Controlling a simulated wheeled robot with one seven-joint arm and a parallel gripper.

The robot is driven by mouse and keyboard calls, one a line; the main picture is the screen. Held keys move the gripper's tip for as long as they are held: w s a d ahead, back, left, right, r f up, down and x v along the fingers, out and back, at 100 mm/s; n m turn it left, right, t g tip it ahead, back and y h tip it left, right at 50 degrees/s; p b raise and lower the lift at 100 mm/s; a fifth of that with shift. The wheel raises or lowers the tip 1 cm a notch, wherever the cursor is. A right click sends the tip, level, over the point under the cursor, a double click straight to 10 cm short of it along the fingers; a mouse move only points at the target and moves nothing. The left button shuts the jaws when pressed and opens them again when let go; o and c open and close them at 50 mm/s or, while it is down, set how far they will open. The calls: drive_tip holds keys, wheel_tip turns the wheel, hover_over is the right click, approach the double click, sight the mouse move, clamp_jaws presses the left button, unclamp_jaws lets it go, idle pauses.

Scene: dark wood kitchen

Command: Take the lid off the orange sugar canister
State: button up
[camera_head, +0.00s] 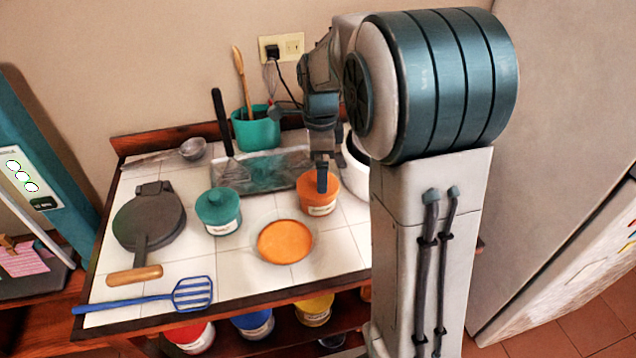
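The orange canister (318,204) stands upright on the white tiled counter, right of the middle, with a pale label on its front. Its orange top (332,187) appears to be in place. My gripper (322,184) points down, with its fingertips at the top's centre. The fingers overlap in this view and hide any knob there, so I cannot tell whether they are closed on it or only close above it.
A teal lidded canister (219,212) stands left. A round orange thing in a pale dish (286,242) lies in front. A metal tray (262,172) and teal utensil pot (256,130) are behind; a white pot (354,182) is right. A blue spatula (190,294) lies front left.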

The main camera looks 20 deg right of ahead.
wheel_tip(320, 180, down, 5)
drive_tip(key=shift+w+a+r, duration=0.1)
drive_tip(key=shift+w, duration=0.05)
drive_tip(key=c, duration=0.7)
drive_tip(key=shift+r, duration=0.15)
